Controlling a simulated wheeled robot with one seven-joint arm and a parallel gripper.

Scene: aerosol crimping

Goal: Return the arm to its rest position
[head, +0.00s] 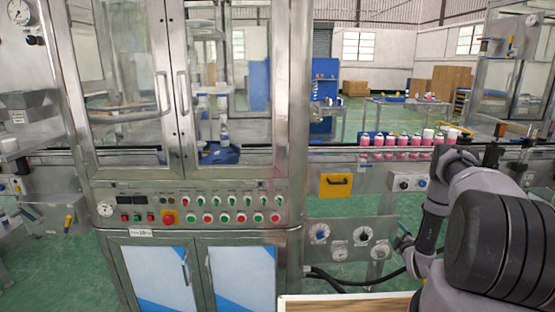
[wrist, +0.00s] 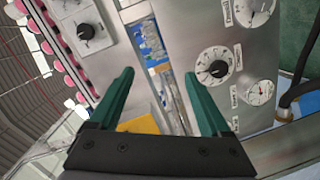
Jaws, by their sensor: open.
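My gripper (wrist: 160,76) shows in the wrist view with its two green fingers spread apart and nothing between them. Beyond the fingers is the metal front of the machine with a dial panel (wrist: 255,95), tilted in this view. In the head view my grey arm is at the right side, bent in front of the conveyor line. My gripper cannot be made out clearly there.
A conveyor (head: 350,150) runs across behind my arm, carrying a row of pink cans (head: 390,140). A steel cabinet with glass doors and a button panel (head: 190,205) stands at left. A light-edged wooden surface (head: 345,303) is at the bottom. Black hoses hang below the dials.

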